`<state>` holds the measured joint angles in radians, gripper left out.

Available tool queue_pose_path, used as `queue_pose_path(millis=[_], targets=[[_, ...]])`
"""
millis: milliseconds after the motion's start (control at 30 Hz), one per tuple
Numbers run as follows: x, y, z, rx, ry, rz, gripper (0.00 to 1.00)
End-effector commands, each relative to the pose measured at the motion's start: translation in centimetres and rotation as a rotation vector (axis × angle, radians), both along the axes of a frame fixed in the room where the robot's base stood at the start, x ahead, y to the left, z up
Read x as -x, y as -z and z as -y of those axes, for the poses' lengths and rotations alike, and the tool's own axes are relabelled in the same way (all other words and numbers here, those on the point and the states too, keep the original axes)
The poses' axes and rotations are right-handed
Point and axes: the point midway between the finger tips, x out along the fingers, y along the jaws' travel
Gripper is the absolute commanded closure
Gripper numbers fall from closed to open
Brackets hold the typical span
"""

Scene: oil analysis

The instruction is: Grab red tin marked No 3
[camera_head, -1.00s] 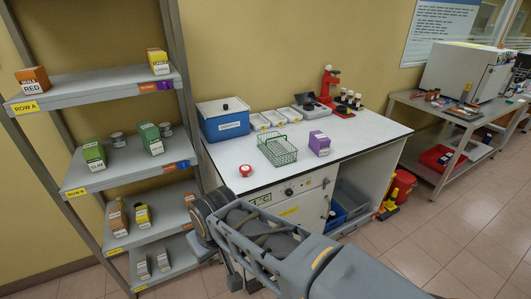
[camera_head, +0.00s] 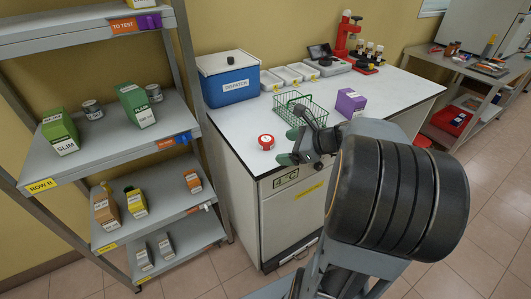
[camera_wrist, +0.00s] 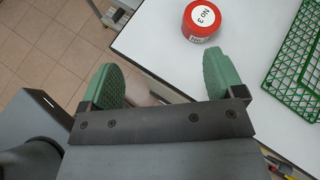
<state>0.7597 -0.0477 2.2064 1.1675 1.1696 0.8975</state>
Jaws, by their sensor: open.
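The red tin (camera_head: 266,142) stands upright on the white bench top near its front left edge. In the wrist view the red tin (camera_wrist: 201,20) shows a white lid label reading "No 3". My gripper (camera_head: 296,146) has green fingers and is just right of the tin in the head view. In the wrist view my gripper (camera_wrist: 165,85) is open and empty, its fingers spread apart. The tin lies beyond the right fingertip there, apart from it and not between the fingers.
A green wire basket (camera_head: 303,110) stands close behind my gripper; it also fills the right side of the wrist view (camera_wrist: 297,75). A purple box (camera_head: 350,103) and a blue "Dispatch" cooler (camera_head: 229,87) are on the bench. A shelf rack (camera_head: 70,170) stands at left.

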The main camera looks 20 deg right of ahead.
Motion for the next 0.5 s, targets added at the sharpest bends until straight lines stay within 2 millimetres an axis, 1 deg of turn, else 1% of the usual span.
queue_pose_path(millis=[33,100,200,267,500], targets=[[-0.3,0.7,1.7,-0.073,0.079,0.001,0.12],[-0.7,0.7,3.3,-0.155,0.157,0.009,0.12],[-1.7,0.9,4.0,-0.223,0.216,0.017,0.12],[-2.5,1.2,3.8,-0.240,0.228,0.019,0.12],[-6.0,2.7,1.8,-0.245,0.229,0.017,0.12]])
